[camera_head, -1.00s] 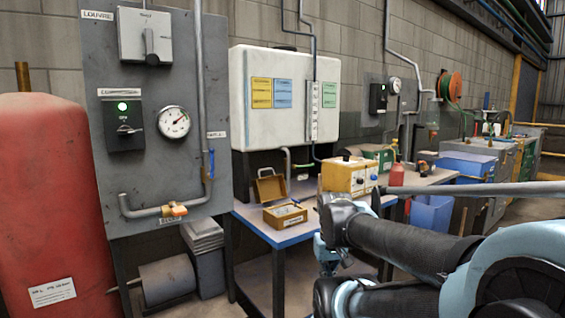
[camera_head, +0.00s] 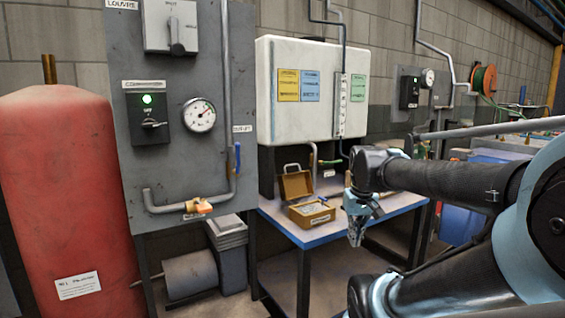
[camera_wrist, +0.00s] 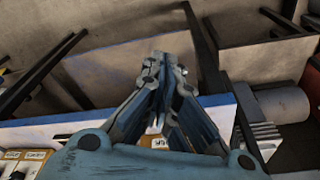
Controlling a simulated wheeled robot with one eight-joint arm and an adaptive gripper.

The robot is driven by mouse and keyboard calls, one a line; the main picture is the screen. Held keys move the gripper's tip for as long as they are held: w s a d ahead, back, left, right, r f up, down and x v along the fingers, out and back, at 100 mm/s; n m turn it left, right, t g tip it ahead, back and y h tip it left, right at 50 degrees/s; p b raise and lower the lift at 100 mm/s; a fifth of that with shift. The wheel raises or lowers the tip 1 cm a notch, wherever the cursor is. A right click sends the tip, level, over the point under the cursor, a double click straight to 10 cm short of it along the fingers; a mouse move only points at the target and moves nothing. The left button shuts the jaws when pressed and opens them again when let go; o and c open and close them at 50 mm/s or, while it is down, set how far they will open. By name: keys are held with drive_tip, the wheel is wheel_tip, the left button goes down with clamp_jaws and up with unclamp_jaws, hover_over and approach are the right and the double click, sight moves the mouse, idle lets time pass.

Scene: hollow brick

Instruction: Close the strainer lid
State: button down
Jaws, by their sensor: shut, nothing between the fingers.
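A small tan box (camera_head: 312,213) with a label on its front sits on the blue-edged workbench. Its hinged lid (camera_head: 296,185) stands open and upright at the back, with a handle on its top edge. I take this to be the strainer lid. My gripper (camera_head: 355,239) hangs pointing down, to the right of the box and near the bench's front edge, apart from the lid. In the wrist view my gripper (camera_wrist: 160,65) has its fingers together and empty. The lid cannot be made out in the wrist view.
The workbench (camera_head: 290,234) has a clear strip left of the box. A grey panel (camera_head: 178,100) with a gauge and a pipe valve (camera_head: 199,206) stands left of it. A red tank (camera_head: 62,190) is at far left, and a white tank (camera_head: 300,95) is behind the bench.

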drive_tip(key=w+a+r+n, duration=0.2)
drive_tip(key=w+a+r, duration=0.5)
drive_tip(key=w+r, duration=0.45)
drive_tip(key=w+a+r+n, duration=0.2)
drive_tip(key=w+a+r, duration=0.5)
drive_tip(key=w+r, duration=0.45)
drive_tip(key=w+a+r+n, duration=0.1)
drive_tip(key=w+a+r, duration=0.1)
drive_tip(key=w+a, duration=0.65)
wheel_tip(320, 180, down, 10)
drive_tip(key=w, duration=0.2)
drive_tip(key=shift+a+g+y, duration=0.3)
drive_tip(key=shift+a+g, duration=0.05)
drive_tip(key=shift+g, duration=0.05)
drive_tip(key=shift+s+r, duration=0.15)
drive_tip(key=shift+s+d+r+t+y, duration=0.2)
drive_tip(key=shift+s+d+t+y, duration=0.05)
drive_tip(key=shift+s+t+y, duration=0.05)
